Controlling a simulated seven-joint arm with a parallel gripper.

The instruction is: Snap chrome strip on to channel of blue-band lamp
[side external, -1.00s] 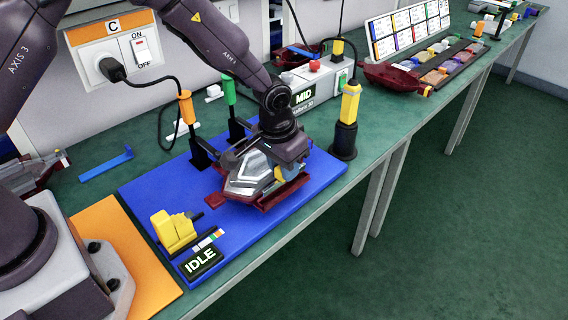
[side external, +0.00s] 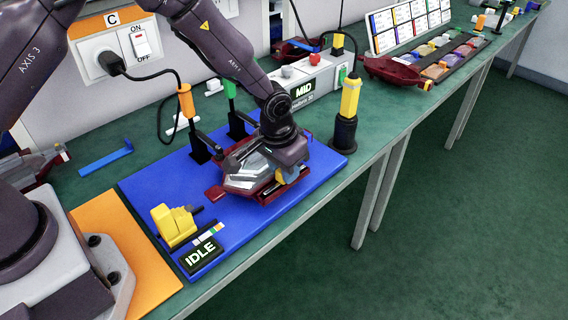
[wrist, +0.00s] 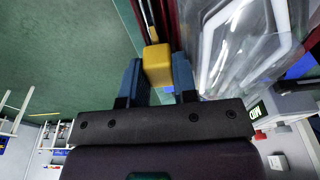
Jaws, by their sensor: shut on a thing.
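The lamp has a dark red housing (side external: 214,193) and a clear faceted lens (side external: 246,176). It lies on the blue board, and its lens also shows at the right of the wrist view (wrist: 245,45). I cannot make out a blue band on it. My gripper (wrist: 157,68) is shut, its blue fingers on either side of a yellow block (wrist: 157,62). A thin strip (wrist: 151,22) runs away from the block along the red housing edge. In the side view my gripper (side external: 286,178) is low at the lamp's front right edge. Whether the strip is seated in the channel is unclear.
The blue board (side external: 160,187) carries a yellow block fixture (side external: 174,225) and an IDLE display (side external: 202,256). Clamps with orange (side external: 185,101) and green handles stand behind the lamp. A yellow-topped post (side external: 349,97) stands at right. The MID box (side external: 304,82) is behind.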

